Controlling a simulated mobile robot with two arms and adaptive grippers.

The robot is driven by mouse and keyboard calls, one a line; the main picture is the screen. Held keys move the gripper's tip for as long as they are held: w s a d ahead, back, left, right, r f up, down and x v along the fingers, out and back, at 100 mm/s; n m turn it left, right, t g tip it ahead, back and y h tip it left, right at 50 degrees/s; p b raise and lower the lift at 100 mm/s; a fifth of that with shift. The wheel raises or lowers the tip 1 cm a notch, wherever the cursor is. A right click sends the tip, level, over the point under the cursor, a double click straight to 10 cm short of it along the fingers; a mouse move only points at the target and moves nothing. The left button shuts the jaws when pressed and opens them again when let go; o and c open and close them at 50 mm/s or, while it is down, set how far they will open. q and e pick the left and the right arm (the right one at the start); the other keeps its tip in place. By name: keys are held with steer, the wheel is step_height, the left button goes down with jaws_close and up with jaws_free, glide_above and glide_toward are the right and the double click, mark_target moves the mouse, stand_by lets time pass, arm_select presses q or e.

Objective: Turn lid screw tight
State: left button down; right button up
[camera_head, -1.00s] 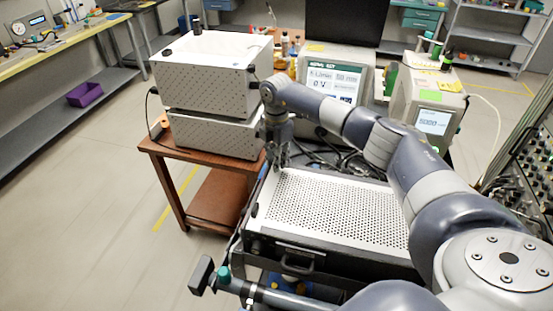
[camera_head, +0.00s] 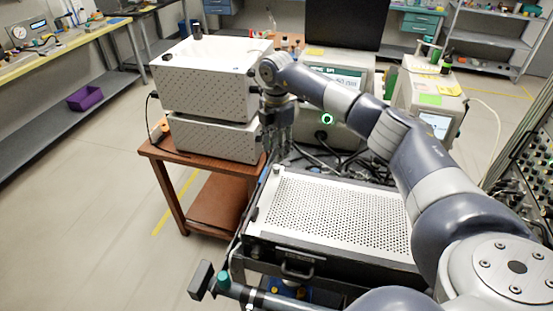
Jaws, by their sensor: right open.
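The classifier's lid is a white perforated panel (camera_head: 335,212) on top of a black case. My left gripper is not in view.
A brown wooden table (camera_head: 205,163) with two stacked white perforated boxes (camera_head: 212,88) stands left of the lid, close to my right gripper. Instruments with screens (camera_head: 340,85) and dark cables (camera_head: 325,155) lie behind. The floor at left is clear.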

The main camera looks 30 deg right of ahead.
mark_target(277, 166)
step_height(277, 166, up, 6)
steer(key=shift+f, duration=0.25)
stand_by(0.5)
